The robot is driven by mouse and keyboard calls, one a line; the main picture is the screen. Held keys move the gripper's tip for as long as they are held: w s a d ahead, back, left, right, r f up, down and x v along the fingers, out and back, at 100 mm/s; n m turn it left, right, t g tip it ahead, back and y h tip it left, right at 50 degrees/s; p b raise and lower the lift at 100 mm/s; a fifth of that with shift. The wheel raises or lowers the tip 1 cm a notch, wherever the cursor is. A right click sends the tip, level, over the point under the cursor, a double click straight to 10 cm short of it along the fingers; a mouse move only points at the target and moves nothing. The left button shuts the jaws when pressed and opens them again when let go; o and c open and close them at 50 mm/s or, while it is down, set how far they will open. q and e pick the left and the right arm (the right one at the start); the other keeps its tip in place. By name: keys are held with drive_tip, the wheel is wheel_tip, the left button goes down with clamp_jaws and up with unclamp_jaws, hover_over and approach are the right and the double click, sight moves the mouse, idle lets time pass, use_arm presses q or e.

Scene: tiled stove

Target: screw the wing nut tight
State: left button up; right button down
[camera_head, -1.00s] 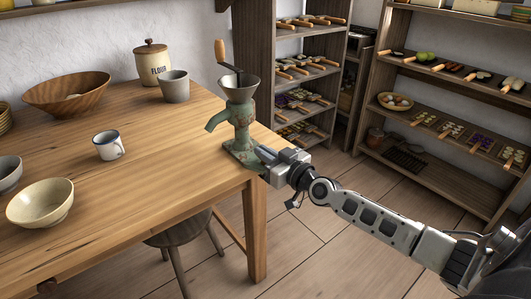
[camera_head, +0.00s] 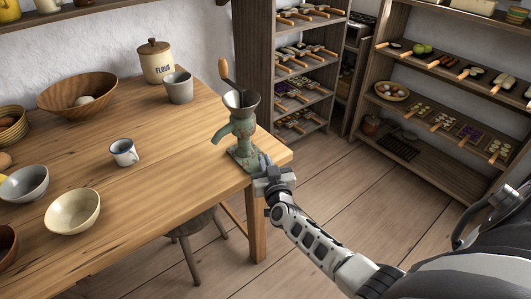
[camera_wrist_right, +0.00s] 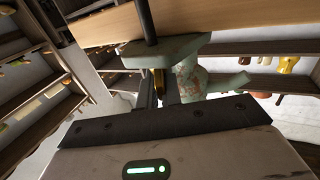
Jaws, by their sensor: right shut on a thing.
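A worn green grinder (camera_head: 241,135) with a flared hopper and a wooden-handled crank stands upright at the corner of the wooden table (camera_head: 155,190). My right gripper (camera_head: 263,168) is at the grinder's foot, by the table edge. In the right wrist view the gripper's dark fingers (camera_wrist_right: 160,92) are shut on a small brass-coloured piece, which looks like the wing nut (camera_wrist_right: 158,80). It sits by the grinder's green foot (camera_wrist_right: 178,46), near a dark rod (camera_wrist_right: 147,20). The fingers hide most of the nut, so how tight it sits cannot be told. My left gripper is not in view.
A grey cup (camera_head: 179,88), a flour jar (camera_head: 157,62), a white mug (camera_head: 123,152) and several bowls stand left of the grinder. A stool (camera_head: 192,228) is under the table. Loaded shelves (camera_head: 450,100) stand behind; the floor between is open.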

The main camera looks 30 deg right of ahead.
drive_tip(key=shift+m+h+p, duration=0.3)
drive_tip(key=shift+m+h, duration=0.1)
drive_tip(key=shift+h, duration=0.2)
drive_tip(key=c, duration=1.6)
unclamp_jaws()
drive_tip(key=shift+d, duration=0.1)
drive_tip(key=v, duration=0.5)
drive_tip(key=p+v, duration=0.1)
drive_tip(key=v, duration=1)
drive_tip(key=shift+w+r, duration=0.1)
drive_tip(key=shift+r, duration=0.2)
